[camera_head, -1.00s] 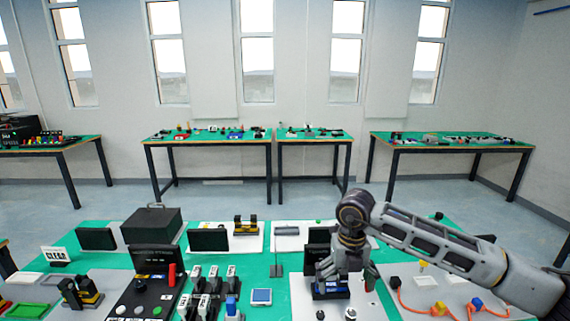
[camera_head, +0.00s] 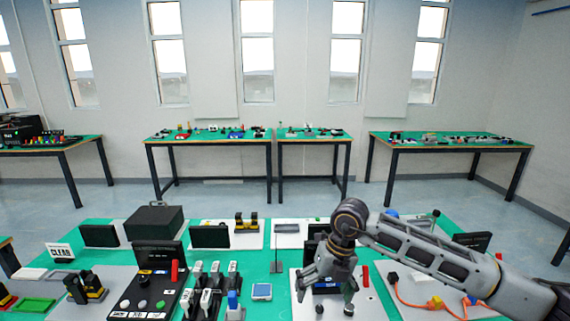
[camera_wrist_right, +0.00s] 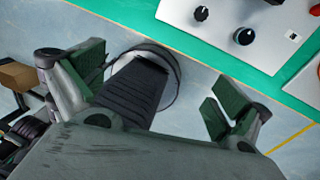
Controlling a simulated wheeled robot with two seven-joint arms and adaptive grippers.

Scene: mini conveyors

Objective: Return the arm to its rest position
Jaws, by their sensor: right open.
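My right gripper (camera_head: 325,296) hangs over the near table, in front of a white panel (camera_head: 378,309) with a black-and-blue device (camera_head: 326,284). It is open, and nothing shows between its fingers. In the right wrist view its green-padded fingers (camera_wrist_right: 155,88) are spread wide apart. Between and beyond them are grey floor and a dark round-based shape. My right arm (camera_head: 425,252) reaches in from the right edge and covers part of the table. My left arm and gripper are not in view.
The near table (camera_head: 276,240) is crowded with control panels, switches, a black box (camera_head: 153,221) and an orange cable (camera_head: 402,296). A panel with black knobs (camera_wrist_right: 218,32) lies at the table edge in the wrist view. Open floor separates the back tables (camera_head: 208,138).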

